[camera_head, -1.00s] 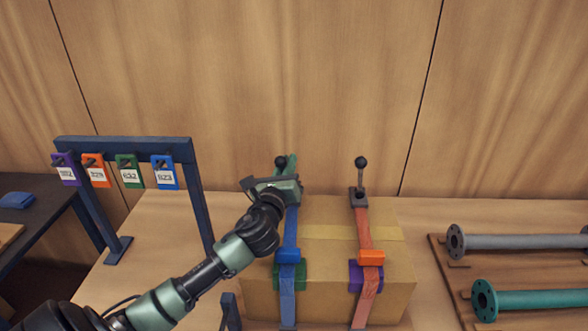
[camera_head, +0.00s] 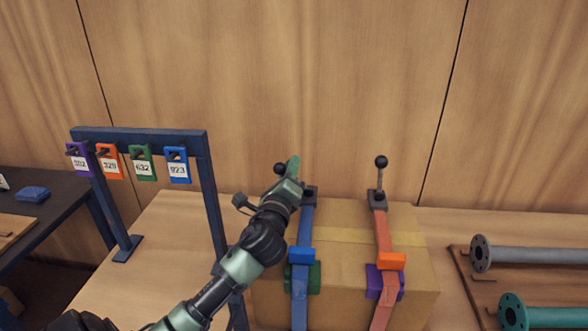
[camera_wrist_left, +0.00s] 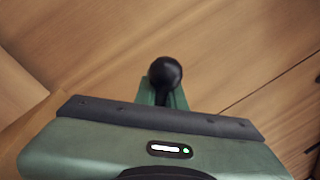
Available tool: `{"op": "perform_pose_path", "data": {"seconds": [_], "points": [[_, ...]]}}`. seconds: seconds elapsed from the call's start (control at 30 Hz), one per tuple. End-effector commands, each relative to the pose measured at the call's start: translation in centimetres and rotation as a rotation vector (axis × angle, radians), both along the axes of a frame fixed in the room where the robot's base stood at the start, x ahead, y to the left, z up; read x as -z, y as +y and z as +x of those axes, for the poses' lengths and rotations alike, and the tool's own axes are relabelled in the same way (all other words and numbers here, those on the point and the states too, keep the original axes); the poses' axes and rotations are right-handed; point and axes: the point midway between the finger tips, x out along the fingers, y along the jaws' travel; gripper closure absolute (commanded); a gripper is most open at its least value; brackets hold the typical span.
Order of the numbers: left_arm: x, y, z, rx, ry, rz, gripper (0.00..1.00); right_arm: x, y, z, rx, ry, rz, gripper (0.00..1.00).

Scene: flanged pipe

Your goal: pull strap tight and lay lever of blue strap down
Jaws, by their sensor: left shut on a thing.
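The blue strap (camera_head: 305,231) runs over the left side of the cardboard box (camera_head: 340,222), with a blue buckle piece (camera_head: 302,255) at the box's front edge. Its lever, topped by a black ball knob (camera_head: 281,168), stands up at the box's back edge; the knob also shows in the left wrist view (camera_wrist_left: 165,72). My left gripper (camera_head: 289,170) is at this lever, shut on it just below the knob. The gripper hides the lever's shaft and part of its base. My right gripper is in neither view.
The red strap (camera_head: 383,232) with its own upright lever (camera_head: 380,175) is on the box's right side. A rack with several numbered tags (camera_head: 140,139) stands left. Flanged pipes (camera_head: 530,254) lie at right. The wooden wall is close behind.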

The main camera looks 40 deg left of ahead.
Motion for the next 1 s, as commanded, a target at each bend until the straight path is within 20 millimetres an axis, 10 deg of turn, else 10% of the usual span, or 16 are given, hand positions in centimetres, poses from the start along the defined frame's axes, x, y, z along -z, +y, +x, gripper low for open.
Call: {"op": "perform_pose_path", "data": {"seconds": [0.37, 0.4, 0.47, 1.0], "points": [[-1.0, 0.52, -0.14, -0.011, -0.018, 0.003, 1.0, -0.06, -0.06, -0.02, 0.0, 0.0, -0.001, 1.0], [-1.0, 0.52, -0.14, -0.011, -0.018, 0.003, 0.78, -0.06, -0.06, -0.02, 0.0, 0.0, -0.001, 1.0], [-0.97, 0.54, -0.14, -0.012, -0.017, 0.003, 0.67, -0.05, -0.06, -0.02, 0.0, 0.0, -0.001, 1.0], [-0.03, 0.11, -0.46, -0.006, -0.005, -0.001, 0.67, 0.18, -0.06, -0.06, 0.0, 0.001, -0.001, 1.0]]}}
